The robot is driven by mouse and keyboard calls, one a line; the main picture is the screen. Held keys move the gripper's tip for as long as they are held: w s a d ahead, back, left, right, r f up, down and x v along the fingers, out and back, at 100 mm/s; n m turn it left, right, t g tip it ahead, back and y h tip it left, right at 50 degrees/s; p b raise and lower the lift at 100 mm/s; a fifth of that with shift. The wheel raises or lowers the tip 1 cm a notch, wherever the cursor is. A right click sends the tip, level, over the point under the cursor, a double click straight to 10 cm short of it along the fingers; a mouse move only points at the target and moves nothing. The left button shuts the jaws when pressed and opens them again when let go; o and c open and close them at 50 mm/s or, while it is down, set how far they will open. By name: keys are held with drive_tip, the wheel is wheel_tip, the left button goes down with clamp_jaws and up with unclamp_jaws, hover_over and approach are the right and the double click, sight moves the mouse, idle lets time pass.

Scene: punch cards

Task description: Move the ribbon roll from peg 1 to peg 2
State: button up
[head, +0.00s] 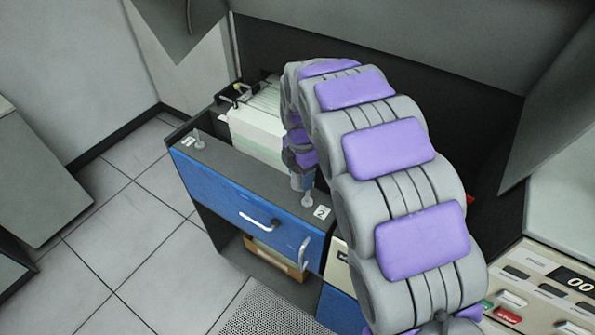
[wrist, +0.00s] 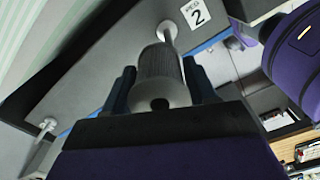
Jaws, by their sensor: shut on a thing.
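My gripper (wrist: 160,88) is shut on the ribbon roll (wrist: 160,75), a dark grey ribbed cylinder with a hole in its near end. Peg 2 (wrist: 168,38) is a pale post beside the "PEG 2" label, just beyond the roll and roughly in line with it. I cannot tell whether the roll is around its tip. In the head view my gripper (head: 302,180) is low over peg 2 (head: 307,198), and the arm hides much of the roll. Peg 1 (head: 199,141) stands bare at the left end of the drawer ledge, beside label 1.
The open blue drawer (head: 225,195) holds pale punch cards (head: 255,135) behind the ledge. A lower compartment holds a brown box (head: 275,258). A control panel (head: 545,290) with buttons is at the right. Tiled floor lies open at the left.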

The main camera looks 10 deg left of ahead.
drive_tip(key=shift+d+f, duration=0.1)
drive_tip(key=shift+d, duration=0.55)
drive_tip(key=shift+s+a+f, duration=0.1)
drive_tip(key=shift+a+f, duration=0.2)
drive_tip(key=shift+a, duration=0.05)
drive_tip(key=o, duration=0.9)
drive_tip(key=shift+c, duration=0.2)
drive_tip(key=o, duration=0.3)
drive_tip(key=shift+d, duration=0.2)
drive_tip(key=shift+o, duration=0.2)
drive_tip(key=shift+a+r, duration=0.1)
drive_tip(key=shift+r, duration=0.4)
wheel_tip(320, 180, up, 16)
drive_tip(key=p, duration=0.2)
drive_tip(key=shift+r, duration=0.2)
